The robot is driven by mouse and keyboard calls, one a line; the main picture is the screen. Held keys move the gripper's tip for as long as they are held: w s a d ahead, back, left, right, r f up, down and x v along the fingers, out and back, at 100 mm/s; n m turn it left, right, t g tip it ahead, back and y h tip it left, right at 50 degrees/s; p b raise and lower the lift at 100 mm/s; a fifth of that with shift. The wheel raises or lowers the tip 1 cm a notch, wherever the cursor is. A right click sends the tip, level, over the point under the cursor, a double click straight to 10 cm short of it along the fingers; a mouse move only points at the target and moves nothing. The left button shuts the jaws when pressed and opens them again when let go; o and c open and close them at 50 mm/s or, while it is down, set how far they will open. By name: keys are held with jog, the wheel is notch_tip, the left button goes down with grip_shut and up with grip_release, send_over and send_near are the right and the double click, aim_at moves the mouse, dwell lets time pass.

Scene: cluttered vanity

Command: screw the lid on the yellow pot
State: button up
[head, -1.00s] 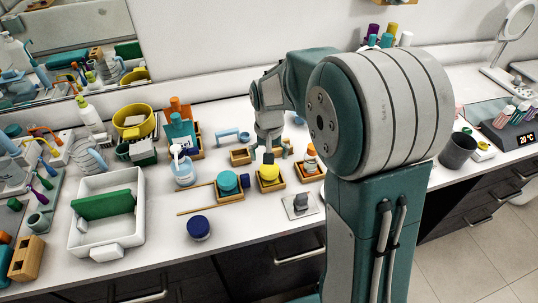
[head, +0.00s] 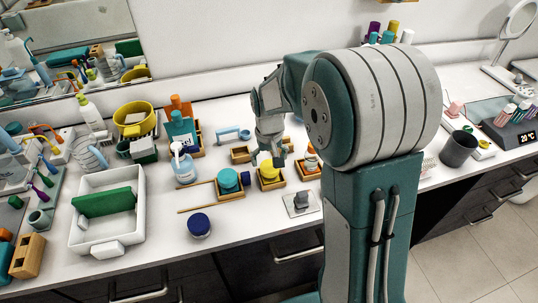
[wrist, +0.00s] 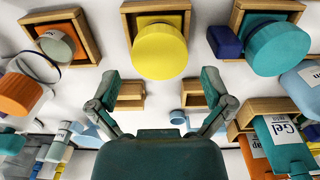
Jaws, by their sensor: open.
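The yellow pot (head: 269,171) stands in a small wooden tray (head: 281,183) on the counter. In the wrist view its round yellow top (wrist: 159,51) faces me, level and plain. It looks like the lid sits on it, but I cannot tell how tightly. My gripper (head: 274,158) is just above and behind the pot in the head view. In the wrist view my gripper (wrist: 161,82) is open and empty, with one finger on each side below the yellow top. The fingers look apart from it.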

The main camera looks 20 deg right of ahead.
aim_at(269, 165)
jog(key=shift+f, duration=1.15)
jog(key=c, duration=1.2)
jog(key=shift+o, duration=0.2)
jog(key=o, duration=1.2)
jog(key=shift+f, duration=0.1)
jog(key=shift+c, duration=0.2)
jog(key=shift+r, duration=3.6)
